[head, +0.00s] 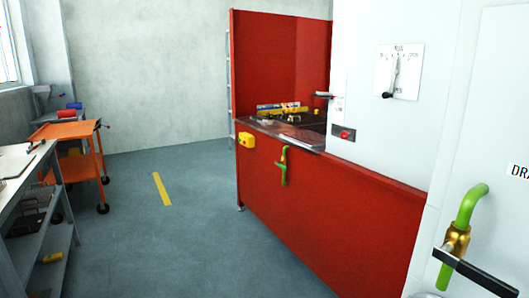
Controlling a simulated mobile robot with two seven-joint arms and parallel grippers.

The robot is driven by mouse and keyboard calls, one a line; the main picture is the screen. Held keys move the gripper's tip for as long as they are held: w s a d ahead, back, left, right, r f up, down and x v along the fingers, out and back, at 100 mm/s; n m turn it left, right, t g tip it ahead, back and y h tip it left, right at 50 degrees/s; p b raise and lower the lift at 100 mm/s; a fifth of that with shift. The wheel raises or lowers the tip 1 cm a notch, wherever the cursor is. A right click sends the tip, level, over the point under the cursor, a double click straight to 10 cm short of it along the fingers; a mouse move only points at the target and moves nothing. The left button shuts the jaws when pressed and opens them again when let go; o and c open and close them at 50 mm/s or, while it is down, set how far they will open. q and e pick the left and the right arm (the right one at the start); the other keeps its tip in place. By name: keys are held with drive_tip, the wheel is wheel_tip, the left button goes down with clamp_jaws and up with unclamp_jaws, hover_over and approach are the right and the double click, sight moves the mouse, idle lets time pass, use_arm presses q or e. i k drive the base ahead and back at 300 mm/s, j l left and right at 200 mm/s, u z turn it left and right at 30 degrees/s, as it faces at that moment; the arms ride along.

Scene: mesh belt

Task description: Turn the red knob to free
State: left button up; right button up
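A small red knob (345,135) sits on a dark plate on the side of the white cabinet, just above the red panel. It is too small for me to tell which way it is turned or to read any marking. Neither of my grippers shows in the head view.
A red-walled machine (370,210) fills the middle right. A white plate with a black-knobbed lever (396,75) is above the knob. A green pipe with a brass valve (457,238) and black handle stands at right. An orange cart (65,130) is left; the grey floor (190,240) between is clear.

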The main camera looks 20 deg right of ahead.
sight(345, 134)
drive_tip(key=i+z, duration=0.15)
drive_tip(key=i, duration=0.5)
drive_tip(key=i+j+z, duration=0.15)
drive_tip(key=i, duration=0.5)
